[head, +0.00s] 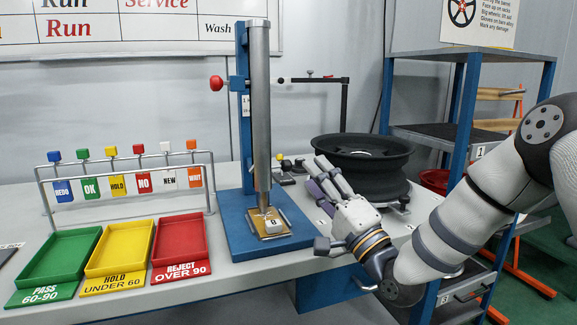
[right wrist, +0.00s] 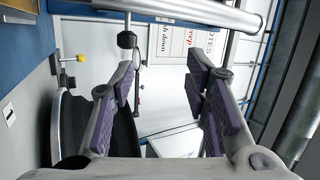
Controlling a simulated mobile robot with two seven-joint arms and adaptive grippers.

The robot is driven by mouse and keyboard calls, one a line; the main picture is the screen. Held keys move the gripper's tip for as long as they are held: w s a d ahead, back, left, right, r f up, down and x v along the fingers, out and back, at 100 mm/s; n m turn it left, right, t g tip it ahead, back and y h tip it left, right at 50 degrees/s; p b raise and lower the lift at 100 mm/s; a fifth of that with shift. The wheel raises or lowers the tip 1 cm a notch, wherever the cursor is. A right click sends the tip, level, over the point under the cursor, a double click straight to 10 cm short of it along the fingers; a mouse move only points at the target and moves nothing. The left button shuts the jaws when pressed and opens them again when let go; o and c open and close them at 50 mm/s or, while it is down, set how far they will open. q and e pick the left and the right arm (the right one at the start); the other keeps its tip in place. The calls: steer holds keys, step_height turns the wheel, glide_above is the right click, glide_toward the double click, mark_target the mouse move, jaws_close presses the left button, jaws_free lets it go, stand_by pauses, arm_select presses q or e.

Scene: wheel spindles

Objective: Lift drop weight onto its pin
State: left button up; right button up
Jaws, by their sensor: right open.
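A tall silver cylinder (head: 262,110), which looks like the drop weight or its guide tube, stands upright on the blue stand (head: 246,130). Its lower end is just above a small block marked 8 (head: 274,226) on a brass plate. A red knob (head: 216,83) sticks out left of the blue column and may be the pin. My right gripper (head: 326,178) is open and empty, right of the cylinder and apart from it. In the right wrist view its purple-padded fingers (right wrist: 162,88) are spread. The cylinder (right wrist: 190,12) crosses the top there, with a black knob (right wrist: 126,40) below it. My left gripper is out of view.
A black wheel (head: 362,160) lies right of the stand, close behind my right gripper. Green (head: 58,254), yellow (head: 120,247) and red (head: 180,240) trays and a tag rack (head: 125,160) stand left. A blue shelf unit (head: 465,100) stands at right.

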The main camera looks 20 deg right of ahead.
mark_target(289, 170)
steer(key=w, duration=0.2)
steer(key=w+a, duration=0.1)
steer(key=w, duration=0.2)
steer(key=w+a+f+b, duration=0.1)
steer(key=w, duration=0.2)
steer(key=shift+w+a, duration=0.25)
steer(key=shift+x, duration=1.05)
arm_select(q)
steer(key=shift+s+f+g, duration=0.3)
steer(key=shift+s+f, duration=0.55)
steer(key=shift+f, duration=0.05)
arm_select(e)
steer(key=shift+r, duration=0.1)
jaws_close()
